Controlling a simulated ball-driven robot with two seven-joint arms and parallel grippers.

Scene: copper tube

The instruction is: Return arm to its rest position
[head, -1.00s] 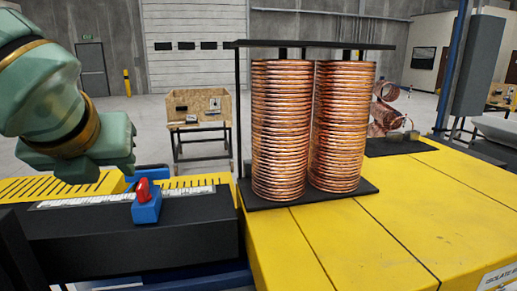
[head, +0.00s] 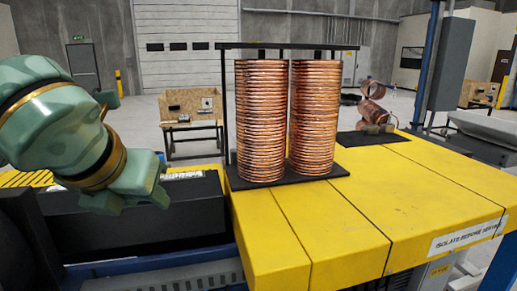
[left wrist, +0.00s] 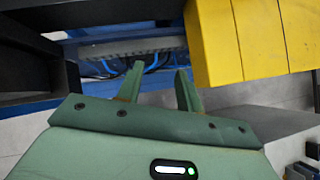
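My left arm, green with gold rings, comes in from the left in the head view. Its gripper (head: 138,183) hangs in front of the dark bench at the left, apart from the copper coils. In the left wrist view my left gripper (left wrist: 159,84) has its two fingers spread apart with nothing between them, so it is open and empty. My right gripper is in neither view.
Two upright copper tube coils (head: 259,122) (head: 315,118) stand in a black rack on the yellow table (head: 310,235). A smaller copper piece (head: 373,106) sits behind right. The black bench (head: 150,232) lies left. The yellow edge also shows in the left wrist view (left wrist: 215,45).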

